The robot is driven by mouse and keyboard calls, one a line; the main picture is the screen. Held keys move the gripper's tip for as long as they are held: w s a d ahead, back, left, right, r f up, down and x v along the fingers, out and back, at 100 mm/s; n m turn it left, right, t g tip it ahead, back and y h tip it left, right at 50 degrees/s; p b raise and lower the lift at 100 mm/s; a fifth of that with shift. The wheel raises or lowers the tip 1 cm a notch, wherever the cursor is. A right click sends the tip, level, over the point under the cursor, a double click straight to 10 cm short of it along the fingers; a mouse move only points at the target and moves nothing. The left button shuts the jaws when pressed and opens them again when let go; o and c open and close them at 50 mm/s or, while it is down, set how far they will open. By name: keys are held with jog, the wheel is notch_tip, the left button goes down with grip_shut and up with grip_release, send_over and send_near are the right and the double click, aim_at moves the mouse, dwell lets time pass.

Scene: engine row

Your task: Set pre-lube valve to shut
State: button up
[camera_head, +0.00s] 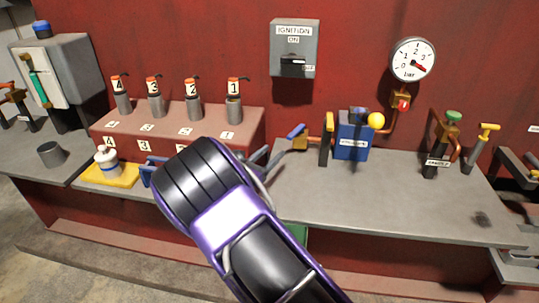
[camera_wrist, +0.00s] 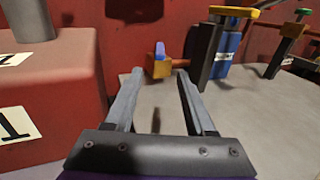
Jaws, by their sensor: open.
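A small valve with a blue lever handle (camera_head: 297,131) and orange-brown body stands on the grey bench top. In the wrist view its orange body (camera_wrist: 158,69) and upright-looking blue handle lie straight ahead, just beyond my fingertips. I see no readable label on it, so I cannot confirm that it is the pre-lube valve. My gripper (camera_wrist: 159,76) is open, with nothing between its fingers. It is pointed at this valve from the near left and appears apart from it. In the head view my own arm hides most of the gripper.
A blue labelled box (camera_head: 352,142) with a yellow knob stands right of the valve. A green-topped valve (camera_head: 440,145) is farther right. The red stepped block (camera_head: 180,128) with several numbered posts is close on the left. The bench front is clear. A gauge (camera_head: 413,60) hangs above.

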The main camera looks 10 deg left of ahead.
jog(key=shift+s, duration=0.25)
